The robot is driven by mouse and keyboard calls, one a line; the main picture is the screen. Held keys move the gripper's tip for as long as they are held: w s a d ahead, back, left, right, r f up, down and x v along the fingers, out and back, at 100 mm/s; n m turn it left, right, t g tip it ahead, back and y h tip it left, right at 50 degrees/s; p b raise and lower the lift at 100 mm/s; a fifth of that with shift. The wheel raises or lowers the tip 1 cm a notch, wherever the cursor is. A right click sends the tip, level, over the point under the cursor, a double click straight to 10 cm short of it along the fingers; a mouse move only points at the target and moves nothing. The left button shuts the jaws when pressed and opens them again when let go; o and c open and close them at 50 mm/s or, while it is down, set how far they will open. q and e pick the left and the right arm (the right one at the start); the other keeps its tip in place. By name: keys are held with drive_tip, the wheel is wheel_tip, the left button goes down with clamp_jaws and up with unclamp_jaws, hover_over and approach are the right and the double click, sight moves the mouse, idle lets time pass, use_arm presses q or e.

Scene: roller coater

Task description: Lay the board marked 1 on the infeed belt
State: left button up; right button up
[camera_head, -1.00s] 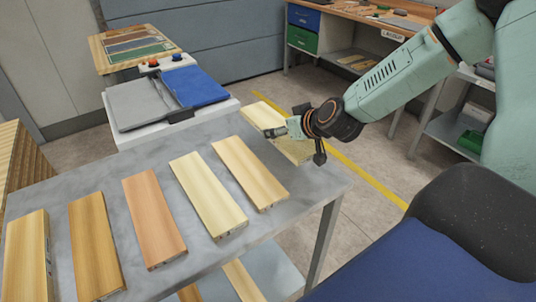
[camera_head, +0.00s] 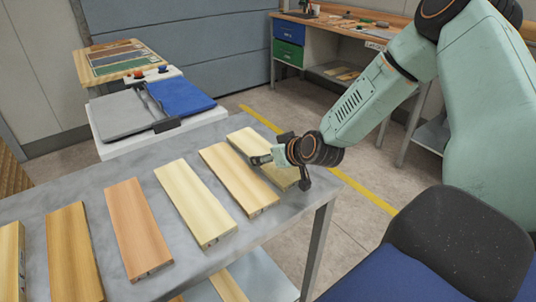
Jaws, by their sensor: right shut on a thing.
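My right gripper (camera_head: 262,159) is shut on a pale wooden board (camera_head: 248,139) at the right end of the grey table. The gripper and wrist hide part of this board. I cannot tell whether it touches the tabletop or hangs just above it. Its number cannot be read. Behind the table stands a white machine with a grey belt surface (camera_head: 122,108) and a blue one (camera_head: 180,96), with a dark bar between them. Both surfaces are bare. I cannot tell which is the infeed. My left gripper is out of view.
Several boards lie in a row on the grey table (camera_head: 292,207), the nearest neighbour being a light board (camera_head: 238,178). A workbench (camera_head: 335,28) stands behind.

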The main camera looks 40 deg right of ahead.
sight(286, 170)
drive_tip(key=o, duration=1.1)
drive_tip(key=shift+d+f, duration=0.15)
drive_tip(key=shift+w, duration=0.15)
drive_tip(key=shift+a, duration=0.2)
drive_tip(key=shift+s+d+r+p, duration=0.15)
drive_tip(key=shift+s+r+p, duration=0.25)
drive_tip(key=shift+r, duration=0.1)
drive_tip(key=p+v, duration=0.5)
drive_tip(key=v, duration=0.1)
drive_tip(key=shift+s+r+p, duration=0.15)
drive_tip(key=shift+p, duration=0.25)
drive_tip(key=shift+p+v, duration=1)
drive_tip(key=shift+p, duration=0.2)
drive_tip(key=p+v, duration=0.2)
drive_tip(key=shift+s+r+p, duration=0.1)
drive_tip(key=shift+s+p, duration=0.05)
drive_tip(key=shift+p, duration=0.2)
drive_tip(key=shift+o, duration=0.4)
drive_tip(key=shift+s+p, duration=0.2)
drive_tip(key=shift+p, duration=0.1)
